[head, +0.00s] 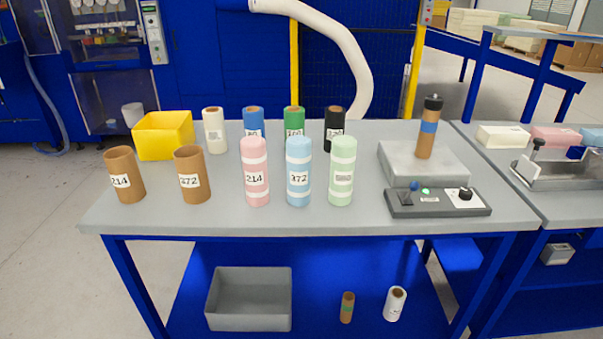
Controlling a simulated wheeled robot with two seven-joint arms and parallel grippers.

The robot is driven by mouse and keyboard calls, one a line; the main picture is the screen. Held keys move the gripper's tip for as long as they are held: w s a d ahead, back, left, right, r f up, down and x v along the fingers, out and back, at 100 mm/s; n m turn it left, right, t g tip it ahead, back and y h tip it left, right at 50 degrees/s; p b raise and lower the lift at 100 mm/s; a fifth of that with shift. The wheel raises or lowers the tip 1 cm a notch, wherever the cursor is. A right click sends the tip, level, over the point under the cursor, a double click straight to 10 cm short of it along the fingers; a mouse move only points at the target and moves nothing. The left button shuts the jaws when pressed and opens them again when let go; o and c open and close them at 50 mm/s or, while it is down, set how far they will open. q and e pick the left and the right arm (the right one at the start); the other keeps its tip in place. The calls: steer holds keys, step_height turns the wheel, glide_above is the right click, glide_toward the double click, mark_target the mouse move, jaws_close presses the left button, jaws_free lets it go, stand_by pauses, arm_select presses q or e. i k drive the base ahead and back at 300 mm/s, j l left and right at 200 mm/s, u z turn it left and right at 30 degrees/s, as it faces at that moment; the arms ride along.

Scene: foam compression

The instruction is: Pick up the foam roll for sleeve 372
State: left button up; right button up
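A light blue foam roll (298,172) stands upright on the grey table, with white bands and a label that reads 372. It stands between a pink foam roll (254,172) labelled 214 and a pale green foam roll (342,171) whose label I cannot read. A brown cardboard sleeve (191,174) labelled 372 stands upright to the left of the rolls. A second brown sleeve (125,175) labelled 214 stands further left. Neither of my grippers shows in the head view.
Behind the rolls stand a yellow bin (164,136) and several labelled rolls, among them a green one (294,121). A grey device with a brown tube (427,132) and a control box (437,202) occupy the table's right side. The front strip of the table (300,222) is clear.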

mark_target(298, 148)
steer(key=i+l, duration=0.1)
steer(key=l, duration=0.4)
steer(key=i+l, duration=0.15)
steer(key=l, duration=0.3)
steer(key=i+l+u, duration=0.1)
steer(key=l, duration=0.4)
steer(key=i+l, duration=0.15)
steer(key=l, duration=0.35)
